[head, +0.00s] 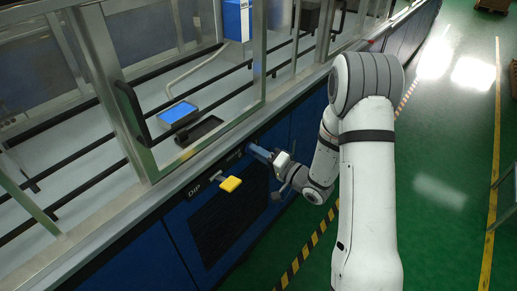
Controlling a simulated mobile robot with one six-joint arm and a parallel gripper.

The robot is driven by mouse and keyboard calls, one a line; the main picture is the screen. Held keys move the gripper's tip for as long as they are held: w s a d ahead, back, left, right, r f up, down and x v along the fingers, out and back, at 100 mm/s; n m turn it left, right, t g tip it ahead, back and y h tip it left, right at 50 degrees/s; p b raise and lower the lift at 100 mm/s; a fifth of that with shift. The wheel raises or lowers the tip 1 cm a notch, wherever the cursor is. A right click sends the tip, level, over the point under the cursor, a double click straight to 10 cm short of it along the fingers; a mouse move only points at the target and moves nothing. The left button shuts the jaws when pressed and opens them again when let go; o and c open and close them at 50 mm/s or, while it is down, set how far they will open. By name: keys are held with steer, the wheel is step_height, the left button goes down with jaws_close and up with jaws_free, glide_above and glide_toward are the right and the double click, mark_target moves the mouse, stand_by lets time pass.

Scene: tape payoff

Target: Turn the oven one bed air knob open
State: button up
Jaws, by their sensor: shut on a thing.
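My gripper (267,155) is at the front panel of the blue machine, reaching in from the right. It is shut on a small blue knob or handle (257,150) on the dark strip below the machine's metal edge. The gripper and wrist hide part of this knob, and its turn angle cannot be told. A yellow lever-like handle (230,184) sticks out of the same strip to the left, beside a "DIP" label, and the gripper is apart from it. The label by the blue knob is too small to read.
A metal-framed enclosure with dark rails (90,150) stands above the panel. A tray with a blue top (177,112) and a black tray (199,130) lie inside. The green floor (440,150) to the right is open, with yellow lines and a striped hazard tape (310,245).

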steer(key=shift+r+m+p, duration=0.1)
steer(key=shift+m+p, duration=0.35)
steer(key=shift+m, duration=0.65)
steer(key=o, duration=1)
steer(key=shift+c, duration=0.2)
steer(key=v, duration=0.7)
steer(key=shift+s+d, duration=0.25)
steer(key=shift+s, duration=0.05)
